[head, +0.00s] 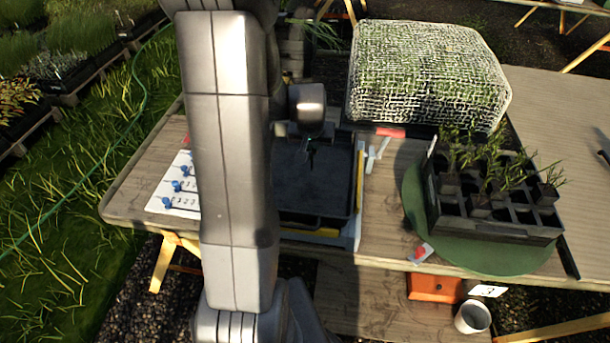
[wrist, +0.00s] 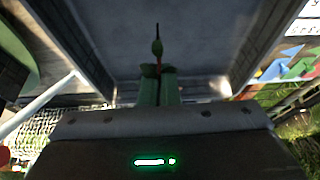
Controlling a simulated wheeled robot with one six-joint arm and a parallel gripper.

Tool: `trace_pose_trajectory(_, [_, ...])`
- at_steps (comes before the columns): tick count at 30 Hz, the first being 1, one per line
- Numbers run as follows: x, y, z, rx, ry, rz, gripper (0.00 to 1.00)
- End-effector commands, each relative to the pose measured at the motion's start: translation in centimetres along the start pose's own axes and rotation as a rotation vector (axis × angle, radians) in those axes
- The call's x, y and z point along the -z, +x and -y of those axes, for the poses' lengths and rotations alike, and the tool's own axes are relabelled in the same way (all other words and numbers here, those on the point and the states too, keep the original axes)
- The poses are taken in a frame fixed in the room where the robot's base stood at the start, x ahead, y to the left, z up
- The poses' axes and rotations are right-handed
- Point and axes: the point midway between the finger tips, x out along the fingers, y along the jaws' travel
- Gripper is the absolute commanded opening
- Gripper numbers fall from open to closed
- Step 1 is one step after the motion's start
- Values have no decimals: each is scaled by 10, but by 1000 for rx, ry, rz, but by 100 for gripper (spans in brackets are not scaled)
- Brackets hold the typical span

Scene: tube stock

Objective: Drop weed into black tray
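The black tray (head: 345,208) lies on the wooden table, just right of my arm in the head view. Its grey-looking inside fills the upper middle of the wrist view (wrist: 205,45). My gripper (head: 312,140) is above the tray, pointing down into it. In the wrist view the fingers of my gripper (wrist: 158,72) are close together, with the thin dark green weed (wrist: 157,45) between them and sticking out past the tips. The weed also shows as a small dark green bit below the gripper in the head view (head: 311,158). The tray floor near it looks bare.
A black cell tray with several seedlings (head: 490,228) stands on a green round mat (head: 413,205) at right. A net-covered block of plants (head: 430,75) is behind. A white sheet with blue pegs (head: 178,190) lies left. A white cup (head: 472,317) stands lower down.

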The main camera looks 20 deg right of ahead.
Motion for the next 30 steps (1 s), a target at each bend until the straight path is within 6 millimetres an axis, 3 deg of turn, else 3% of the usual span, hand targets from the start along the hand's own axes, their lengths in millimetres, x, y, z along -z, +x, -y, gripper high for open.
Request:
trace_pose_trajectory(8, [-1, 2, 0, 0, 0, 0, 0])
trace_pose_trajectory(12, [-1, 2, 0, 0, 0, 0, 27])
trace_pose_trajectory(23, [0, -2, 0, 0, 0, -2, 27])
trace_pose_trajectory(30, [0, -30, 0, 1, 0, -5, 27])
